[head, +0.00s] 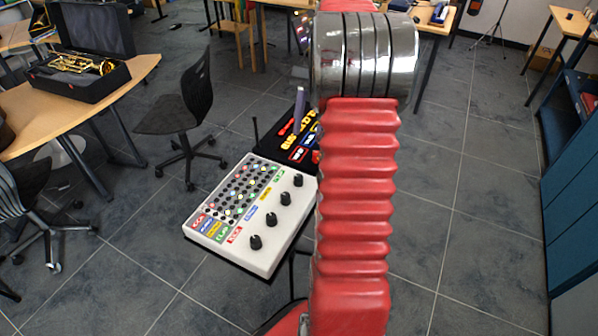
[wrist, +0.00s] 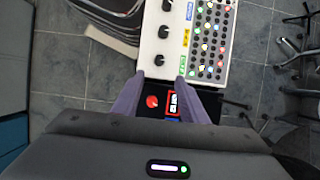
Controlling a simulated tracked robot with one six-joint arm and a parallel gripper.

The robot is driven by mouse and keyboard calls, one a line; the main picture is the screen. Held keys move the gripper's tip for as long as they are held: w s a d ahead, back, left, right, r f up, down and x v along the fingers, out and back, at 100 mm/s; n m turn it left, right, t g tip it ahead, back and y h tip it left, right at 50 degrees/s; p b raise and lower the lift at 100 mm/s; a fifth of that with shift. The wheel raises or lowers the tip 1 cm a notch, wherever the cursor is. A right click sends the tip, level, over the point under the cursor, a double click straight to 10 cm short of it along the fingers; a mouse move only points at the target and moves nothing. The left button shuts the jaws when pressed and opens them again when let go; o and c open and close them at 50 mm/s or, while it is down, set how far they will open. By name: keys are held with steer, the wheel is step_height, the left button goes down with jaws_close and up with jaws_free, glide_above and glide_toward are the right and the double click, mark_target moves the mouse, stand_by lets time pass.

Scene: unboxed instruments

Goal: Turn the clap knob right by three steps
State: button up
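A white instrument box (head: 222,248) stands on a stand, with a grid of coloured lights and a row of several black knobs. The knob at the far end, beside a green label, appears to be the clap knob (head: 298,180); the label text is too small to read surely. In the wrist view this knob (wrist: 160,60) is the nearest one, just beyond the fingertips, with the green label (wrist: 182,66) to its right. My gripper (wrist: 159,79) is open, its two purple fingers apart with nothing held, and not visibly touching the knob.
A black panel with a red knob (wrist: 152,101) and coloured labels lies beyond the white box, below my fingers in the wrist view. Black chairs (head: 187,108) and a table with a trumpet case (head: 80,65) stand left. Blue cabinets (head: 572,190) line the right.

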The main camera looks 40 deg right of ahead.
mark_target(299, 176)
steer(key=x, duration=1.3)
steer(key=shift+s+a+f, duration=0.15)
steer(key=shift+f, duration=0.05)
steer(key=shift+c, duration=0.6)
jaws_close()
